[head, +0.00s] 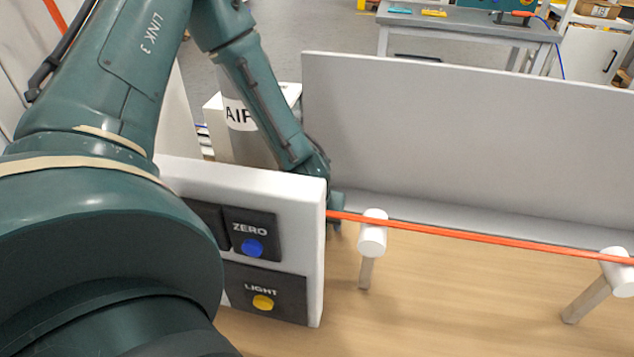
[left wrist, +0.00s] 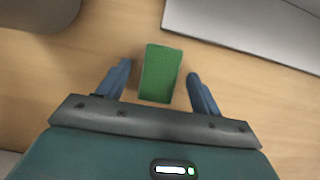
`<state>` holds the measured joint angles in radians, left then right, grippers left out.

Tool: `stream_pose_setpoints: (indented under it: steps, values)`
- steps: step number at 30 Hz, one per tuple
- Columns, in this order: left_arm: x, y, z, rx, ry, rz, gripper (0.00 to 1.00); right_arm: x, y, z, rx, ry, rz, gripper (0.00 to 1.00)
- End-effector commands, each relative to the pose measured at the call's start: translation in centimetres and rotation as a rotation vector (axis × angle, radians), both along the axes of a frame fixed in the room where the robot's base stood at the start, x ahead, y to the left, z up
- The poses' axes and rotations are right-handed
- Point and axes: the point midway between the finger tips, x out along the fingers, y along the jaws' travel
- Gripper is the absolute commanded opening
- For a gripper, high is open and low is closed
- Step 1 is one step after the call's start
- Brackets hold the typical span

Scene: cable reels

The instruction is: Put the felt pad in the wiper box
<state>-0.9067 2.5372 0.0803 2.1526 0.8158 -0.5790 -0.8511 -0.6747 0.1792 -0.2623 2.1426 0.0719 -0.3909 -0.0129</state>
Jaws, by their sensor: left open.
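The felt pad, seen as a green rectangular block (left wrist: 160,74), lies on the wooden table in the left wrist view. My left gripper (left wrist: 158,68) is open, with one blue finger on each side of the pad and a gap on both sides. In the head view, my left gripper (head: 336,218) is low behind the control panel's right edge and mostly hidden. The pad is hidden there. I cannot make out a wiper box in either view. My right gripper is not in view.
A white control panel (head: 313,250) with ZERO and LIGHT buttons stands in front of my left gripper. An orange cable (head: 480,238) runs rightward over white pegs (head: 373,235). A grey upright board (head: 470,140) stands behind. The wooden table (head: 460,310) is clear between the pegs.

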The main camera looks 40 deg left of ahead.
Motion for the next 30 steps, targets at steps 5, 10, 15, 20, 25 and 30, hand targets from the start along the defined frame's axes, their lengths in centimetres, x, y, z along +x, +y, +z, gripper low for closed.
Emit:
stream_pose_setpoints:
  steps: [5,10,15,20,25,30]
  values:
    - [-0.02,-0.01,0.02,0.000,0.000,0.000,0.55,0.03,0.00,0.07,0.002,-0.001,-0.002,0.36]
    - [-0.02,-0.01,0.03,0.000,0.000,0.000,0.41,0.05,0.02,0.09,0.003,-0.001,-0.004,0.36]
    - [-0.02,-0.01,0.04,0.000,0.000,0.000,0.27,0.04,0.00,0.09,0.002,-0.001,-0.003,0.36]
    - [-0.02,-0.01,0.04,0.000,0.000,0.000,0.14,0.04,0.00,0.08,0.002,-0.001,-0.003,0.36]
    - [-0.02,0.00,0.07,0.000,0.000,0.000,0.14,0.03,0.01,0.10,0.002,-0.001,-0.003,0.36]
    - [-0.11,0.27,0.51,0.000,0.000,0.002,0.14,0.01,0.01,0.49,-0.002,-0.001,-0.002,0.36]
